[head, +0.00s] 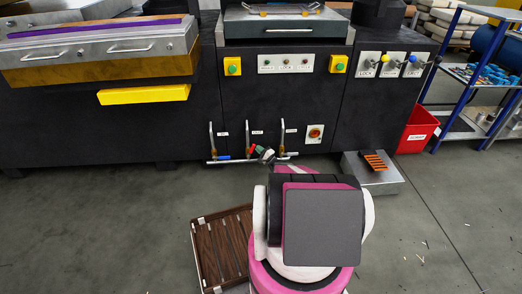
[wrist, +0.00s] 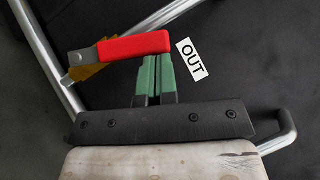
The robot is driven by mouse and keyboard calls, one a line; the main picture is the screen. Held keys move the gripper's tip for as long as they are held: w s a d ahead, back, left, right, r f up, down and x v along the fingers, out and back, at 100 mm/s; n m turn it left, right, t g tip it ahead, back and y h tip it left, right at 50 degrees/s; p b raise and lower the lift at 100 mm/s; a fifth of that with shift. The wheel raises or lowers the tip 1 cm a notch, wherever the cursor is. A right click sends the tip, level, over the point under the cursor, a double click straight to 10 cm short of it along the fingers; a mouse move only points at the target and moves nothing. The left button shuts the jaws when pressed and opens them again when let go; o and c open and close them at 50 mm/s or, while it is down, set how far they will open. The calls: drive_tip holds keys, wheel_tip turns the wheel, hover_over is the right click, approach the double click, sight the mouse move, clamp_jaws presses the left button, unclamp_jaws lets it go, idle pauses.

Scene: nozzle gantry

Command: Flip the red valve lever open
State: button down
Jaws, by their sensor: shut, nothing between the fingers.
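The red valve lever (wrist: 135,47) lies across the upper middle of the wrist view. Its left end is bolted to a brass valve body (wrist: 88,70) on a metal pipe, and its free end points right, toward a white OUT label (wrist: 192,59). My gripper (wrist: 157,60) has green fingers closed together with nothing between them. The fingertips are right at the lower edge of the red handle near its free end; I cannot tell whether they touch. In the head view the lever (head: 252,147) is a small red patch at the low pipework, partly hidden by my gripper.
A blue-handled valve (head: 223,157) sits on the same pipe to the left, and another upright pipe (head: 282,135) stands to the right. A metal box (head: 390,181) and a red bin (head: 417,130) are further right. A brown slatted crate (head: 220,250) is on the floor.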

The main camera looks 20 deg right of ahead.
sight(254, 146)
drive_tip(key=shift+w+a+r+n+g, duration=0.15)
drive_tip(key=shift+a+r+n+g, duration=0.8)
drive_tip(key=shift+a+n+g, duration=0.2)
drive_tip(key=shift+w+a+r+n+g+h, duration=0.1)
drive_tip(key=shift+w+a+n+g+h, duration=0.2)
drive_tip(key=shift+a+n+g+h, duration=0.35)
drive_tip(key=shift+d, duration=0.25)
